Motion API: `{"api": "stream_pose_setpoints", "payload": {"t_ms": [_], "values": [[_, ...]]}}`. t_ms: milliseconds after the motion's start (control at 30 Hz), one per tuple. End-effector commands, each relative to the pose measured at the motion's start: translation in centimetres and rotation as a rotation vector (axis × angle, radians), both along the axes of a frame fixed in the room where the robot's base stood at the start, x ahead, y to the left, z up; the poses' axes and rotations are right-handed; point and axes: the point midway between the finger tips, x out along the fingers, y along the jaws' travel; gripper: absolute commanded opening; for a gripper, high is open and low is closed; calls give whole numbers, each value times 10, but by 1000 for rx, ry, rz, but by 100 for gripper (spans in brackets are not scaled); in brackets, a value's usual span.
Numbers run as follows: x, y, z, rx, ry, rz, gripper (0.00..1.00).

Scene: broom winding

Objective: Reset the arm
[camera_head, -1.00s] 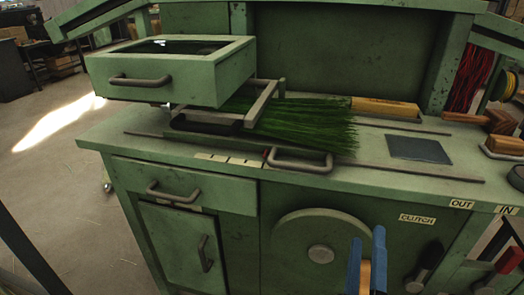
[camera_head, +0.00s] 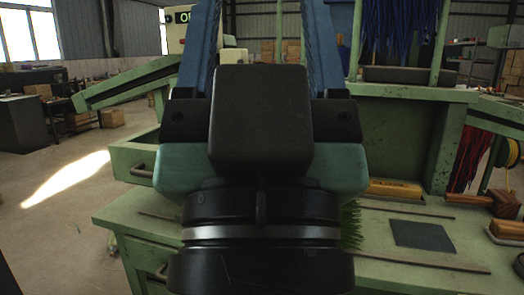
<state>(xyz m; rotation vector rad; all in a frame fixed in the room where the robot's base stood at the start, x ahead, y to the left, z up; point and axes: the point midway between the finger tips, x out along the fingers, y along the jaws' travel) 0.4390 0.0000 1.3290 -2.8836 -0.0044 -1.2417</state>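My gripper (camera_head: 265,30) is large and close in the head view, raised in front of the green workbench (camera_head: 140,215). Its two blue fingers point up and stand wide apart, with nothing seen between them. Their tips run out of the top of the picture. The black and teal gripper body hides the middle of the bench. Green bristles (camera_head: 350,224) show just to the right of my wrist. The bench drawer at the left shows only in part.
A dark square plate (camera_head: 422,235) and a yellow-brown wooden block (camera_head: 395,190) lie on the bench top at the right. Blue strands (camera_head: 400,30) hang at the upper right, red strands (camera_head: 468,158) below them. Open floor (camera_head: 60,240) lies to the left.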

Motion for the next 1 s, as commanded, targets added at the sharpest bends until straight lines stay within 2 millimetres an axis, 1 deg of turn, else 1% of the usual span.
{"api": "stream_pose_setpoints", "payload": {"t_ms": [33,400,500,600,700,800,1000], "values": [[0,0,31,-1,0,-1,65],[1,0,143,-1,1,-3,65],[1,0,169,-2,1,-2,65],[1,0,188,-2,2,-2,65],[1,0,198,-2,2,-2,65],[1,0,202,-2,2,-2,65],[1,0,200,-2,1,-2,65]]}}
